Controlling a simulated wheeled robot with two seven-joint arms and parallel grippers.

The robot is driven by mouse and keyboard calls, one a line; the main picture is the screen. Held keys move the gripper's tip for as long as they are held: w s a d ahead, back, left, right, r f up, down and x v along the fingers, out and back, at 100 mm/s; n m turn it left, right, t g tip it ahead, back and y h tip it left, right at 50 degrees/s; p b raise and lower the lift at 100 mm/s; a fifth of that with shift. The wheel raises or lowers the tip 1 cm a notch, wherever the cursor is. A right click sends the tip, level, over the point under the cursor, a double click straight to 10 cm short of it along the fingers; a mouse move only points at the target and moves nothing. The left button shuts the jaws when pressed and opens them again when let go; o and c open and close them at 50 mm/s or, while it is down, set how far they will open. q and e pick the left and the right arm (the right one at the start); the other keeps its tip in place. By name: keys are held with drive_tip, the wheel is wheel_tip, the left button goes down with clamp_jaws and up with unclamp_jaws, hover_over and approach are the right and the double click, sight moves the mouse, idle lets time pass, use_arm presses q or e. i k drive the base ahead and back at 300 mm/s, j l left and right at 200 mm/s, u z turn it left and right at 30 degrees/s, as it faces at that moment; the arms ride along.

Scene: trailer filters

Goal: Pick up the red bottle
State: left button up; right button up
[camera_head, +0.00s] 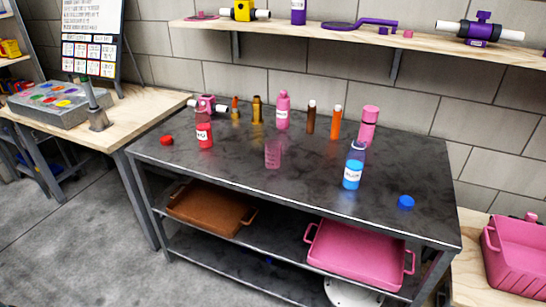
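The red bottle (204,134) stands upright on the dark table (225,170), toward its left side. It has a white label and holds red liquid; its neck looks clear and open. A red cap (166,141) lies on the table to its left, apart from it. Neither of my grippers shows in the head view.
A pink valve piece (207,105) stands just behind the red bottle. A clear pink cup (272,154) is to its right, and a blue bottle (353,166) farther right. Several small bottles stand along the back. The front of the tabletop is clear.

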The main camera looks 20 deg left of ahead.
sight(202, 119)
drive_tip(key=i+j, duration=0.25)
drive_tip(key=j, duration=0.2)
drive_tip(key=i+j+u, duration=0.1)
drive_tip(key=i+j, duration=0.15)
drive_tip(key=j, duration=0.2)
drive_tip(key=i+j, duration=0.3)
drive_tip(key=j+u, duration=0.05)
drive_tip(key=j, duration=0.05)
